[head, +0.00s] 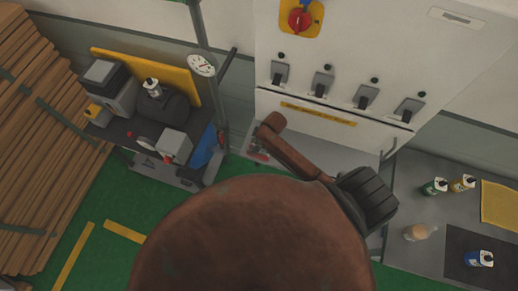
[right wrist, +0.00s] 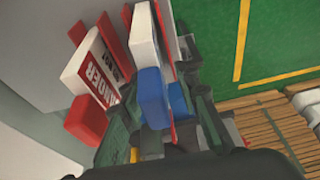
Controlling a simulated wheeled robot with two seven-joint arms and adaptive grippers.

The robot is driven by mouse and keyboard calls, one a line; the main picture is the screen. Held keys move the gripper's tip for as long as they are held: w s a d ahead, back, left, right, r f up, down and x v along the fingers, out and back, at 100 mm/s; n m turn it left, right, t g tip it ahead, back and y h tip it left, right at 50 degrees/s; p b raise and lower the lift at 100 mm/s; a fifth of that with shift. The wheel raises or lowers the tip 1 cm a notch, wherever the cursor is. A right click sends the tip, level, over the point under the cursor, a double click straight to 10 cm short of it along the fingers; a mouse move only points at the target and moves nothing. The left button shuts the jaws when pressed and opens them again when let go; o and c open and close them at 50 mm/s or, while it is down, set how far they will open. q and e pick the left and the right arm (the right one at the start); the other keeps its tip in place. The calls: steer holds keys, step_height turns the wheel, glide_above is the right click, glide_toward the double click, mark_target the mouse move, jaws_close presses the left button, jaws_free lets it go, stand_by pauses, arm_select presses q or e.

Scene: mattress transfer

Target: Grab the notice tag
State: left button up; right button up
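In the right wrist view a white and red tag reading "DANGER" (right wrist: 102,72) stands tilted at the left. To its right are a white block-like piece (right wrist: 145,35) and a blue piece (right wrist: 153,97), close together. No "notice" wording is readable, so I cannot tell which piece is the notice tag. My right gripper is close to this cluster; its dark body (right wrist: 215,166) fills the bottom edge. My left gripper does not show.
In the head view a grey cabinet with several switches (head: 323,82) stands at the back. A cluttered dark cart (head: 130,140) and stacked planks (head: 38,130) are left. A grey worktop with bottles (head: 430,165) is right. A large brown rounded shape blocks the lower middle.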

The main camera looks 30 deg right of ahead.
jaws_close()
steer(key=shift+r, duration=0.2)
stand_by(0.3)
